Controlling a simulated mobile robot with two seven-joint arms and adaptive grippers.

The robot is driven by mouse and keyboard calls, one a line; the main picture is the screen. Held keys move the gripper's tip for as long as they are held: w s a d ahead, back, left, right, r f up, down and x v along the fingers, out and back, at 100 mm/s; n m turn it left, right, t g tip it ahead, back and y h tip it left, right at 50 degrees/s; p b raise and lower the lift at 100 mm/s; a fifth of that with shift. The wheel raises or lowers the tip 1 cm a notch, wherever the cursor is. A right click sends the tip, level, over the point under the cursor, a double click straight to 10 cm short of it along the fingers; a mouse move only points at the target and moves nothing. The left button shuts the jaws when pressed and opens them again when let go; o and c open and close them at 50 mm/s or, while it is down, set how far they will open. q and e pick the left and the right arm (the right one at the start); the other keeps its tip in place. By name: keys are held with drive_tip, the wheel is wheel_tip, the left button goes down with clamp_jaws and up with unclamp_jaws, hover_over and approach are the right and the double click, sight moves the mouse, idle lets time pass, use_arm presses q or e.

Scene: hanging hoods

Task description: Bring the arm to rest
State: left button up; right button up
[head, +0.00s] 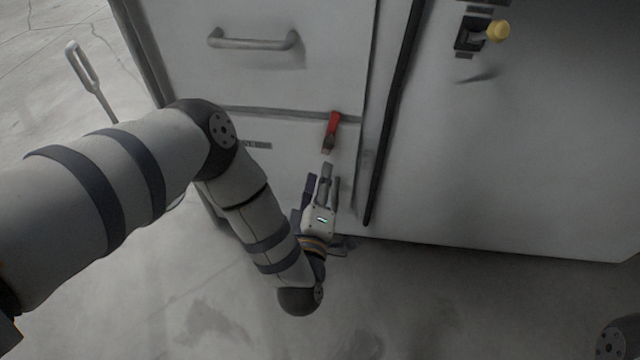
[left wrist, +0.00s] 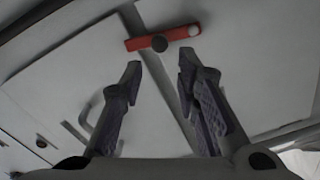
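My left arm (head: 235,185) comes in from the left, bends down and then reaches up toward the cabinet front. Its gripper (head: 326,175) is just below a red lever (head: 332,130) on the cabinet. In the left wrist view the two fingers of my left gripper (left wrist: 160,72) stand apart with nothing between them. The red lever (left wrist: 165,39) lies beyond the fingertips there, apart from them. Only a small piece of my right arm (head: 612,342) shows at the lower right corner; its gripper is out of view.
A grey cabinet with a drawer handle (head: 253,40) stands ahead. To its right is a large grey panel (head: 530,150) with a yellow knob (head: 497,31). A loop-ended handle (head: 85,70) stands at the left. The concrete floor (head: 200,310) in front is clear.

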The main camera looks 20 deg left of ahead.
use_arm(q)
drive_tip(key=shift+v, duration=1.25)
